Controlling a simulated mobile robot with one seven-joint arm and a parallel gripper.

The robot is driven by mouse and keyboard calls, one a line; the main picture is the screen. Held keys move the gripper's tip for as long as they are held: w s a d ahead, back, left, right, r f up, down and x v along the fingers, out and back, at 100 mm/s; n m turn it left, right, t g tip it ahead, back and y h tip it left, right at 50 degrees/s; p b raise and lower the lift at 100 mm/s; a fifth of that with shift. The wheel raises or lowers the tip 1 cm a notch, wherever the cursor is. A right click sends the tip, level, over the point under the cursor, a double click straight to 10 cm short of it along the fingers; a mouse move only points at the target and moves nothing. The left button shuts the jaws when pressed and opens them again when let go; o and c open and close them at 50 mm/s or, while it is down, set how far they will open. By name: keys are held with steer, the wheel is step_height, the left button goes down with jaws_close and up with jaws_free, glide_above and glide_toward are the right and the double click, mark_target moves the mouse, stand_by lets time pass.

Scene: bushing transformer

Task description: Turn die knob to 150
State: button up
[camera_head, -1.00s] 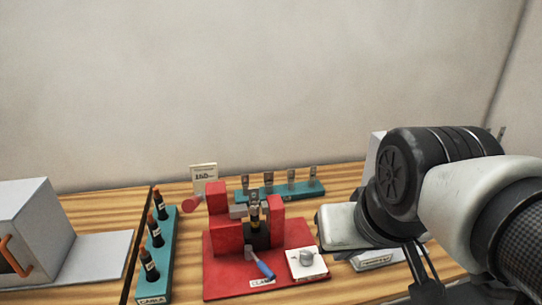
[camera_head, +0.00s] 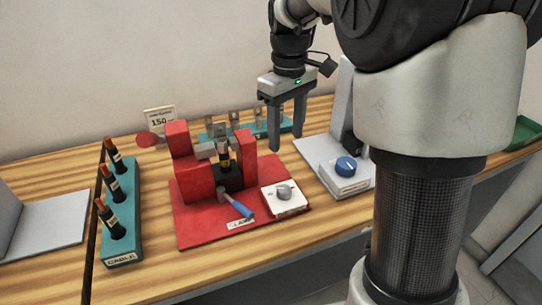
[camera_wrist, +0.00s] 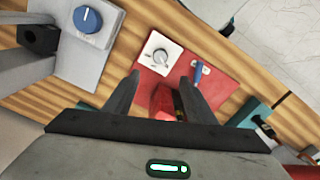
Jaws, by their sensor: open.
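Two knobs show, and I cannot tell by label which is the die knob. A grey knob (camera_head: 284,191) sits on a white plate at the front right of the red base (camera_head: 200,235); it also shows in the wrist view (camera_wrist: 161,56). A blue knob (camera_head: 346,165) with a white line sits on the grey machine to the right; it also shows in the wrist view (camera_wrist: 87,19). A card (camera_head: 160,119) behind the red clamp reads 150. My gripper (camera_head: 286,142) is open, empty and pointing down above the bench, apart from both knobs.
A red clamp (camera_head: 191,176) holds a dark cable piece, with a blue-handled lever (camera_head: 238,206) in front. A teal rack (camera_head: 122,228) of dark cables stands left. Another teal rack (camera_head: 268,129) stands behind. Bare wood lies in front of the red base.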

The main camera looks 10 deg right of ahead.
mark_target(284, 188)
step_height(284, 188, down, 17)
steer(key=shift+s+b, duration=0.1)
steer(key=shift+b, duration=0.85)
steer(key=c, duration=1)
steer(key=shift+c, duration=0.2)
steer(key=shift+r+m, duration=0.1)
steer(key=shift+m, duration=0.3)
steer(key=m+p, duration=0.1)
steer(key=m, duration=0.4)
steer(key=shift+m+p, duration=0.3)
steer(key=shift+p, duration=0.1)
steer(key=m+p, duration=0.1)
steer(key=m, duration=0.4)
steer(key=shift+m, duration=0.3)
